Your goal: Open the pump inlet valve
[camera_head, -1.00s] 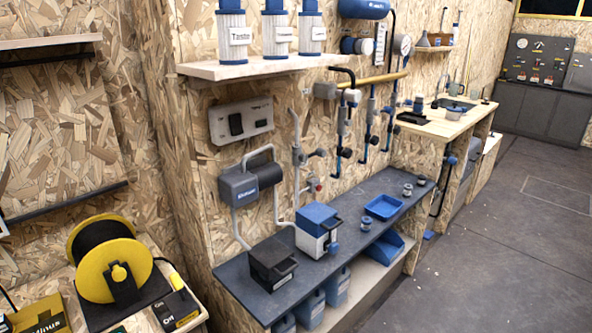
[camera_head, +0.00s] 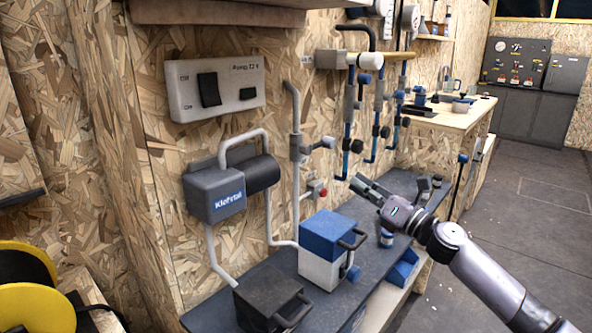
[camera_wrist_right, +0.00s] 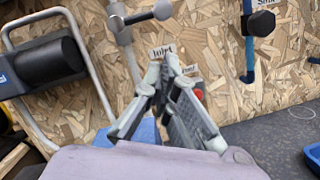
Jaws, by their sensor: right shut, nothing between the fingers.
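The inlet valve (camera_head: 297,147) sits on the grey vertical pipe on the chipboard wall, right of the pump (camera_head: 213,193). Its lever sticks out to the right and ends in a grey knob (camera_head: 328,142). In the right wrist view the knob (camera_wrist_right: 162,10) shows at the top, above a label reading "Inlet" (camera_wrist_right: 162,51). My right gripper (camera_head: 360,184) is shut and empty, in front of the wall, lower and to the right of the knob. In the right wrist view its fingertips (camera_wrist_right: 172,62) overlap the label and lie below the knob. My left gripper is not in view.
A small red-knobbed fitting (camera_head: 322,191) is on the wall below the valve. Blue pipes with black valves (camera_head: 357,146) hang to the right. A blue-and-white box (camera_head: 332,240) and a dark box (camera_head: 268,300) stand on the bench below. Floor at right is open.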

